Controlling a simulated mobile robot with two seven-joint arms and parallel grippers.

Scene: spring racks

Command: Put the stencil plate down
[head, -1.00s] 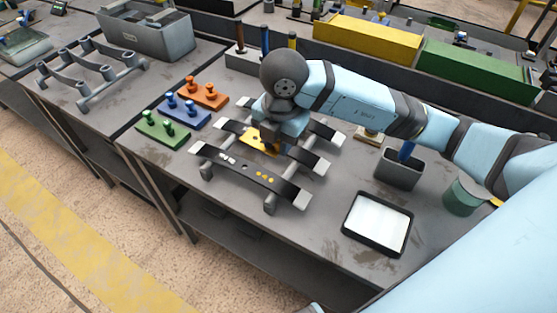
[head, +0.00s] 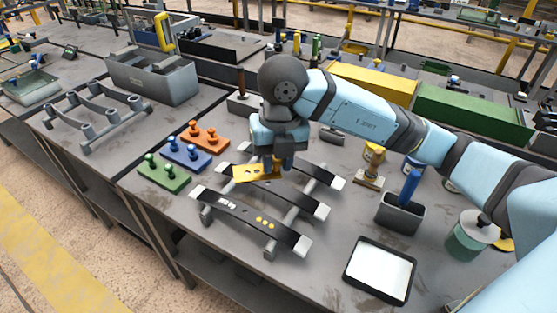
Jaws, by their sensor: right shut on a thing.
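The stencil plate (head: 249,173) is a thin yellow plate with small dark holes. My right gripper (head: 273,172) points down and is shut on its right end. The plate is over the dark strips of a rack (head: 262,222), near the middle strip; I cannot tell whether it touches. The rack's front strip carries white marks and yellow dots. My gripper's fingers are partly hidden behind its own wrist. My left gripper is out of view.
Green (head: 164,175), blue (head: 186,155) and orange (head: 205,138) pegged blocks stand left of the rack. A white-topped tray (head: 380,269), a grey cup (head: 400,213) and a green jar (head: 473,236) are at right. A second, bare rack (head: 90,115) is at far left.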

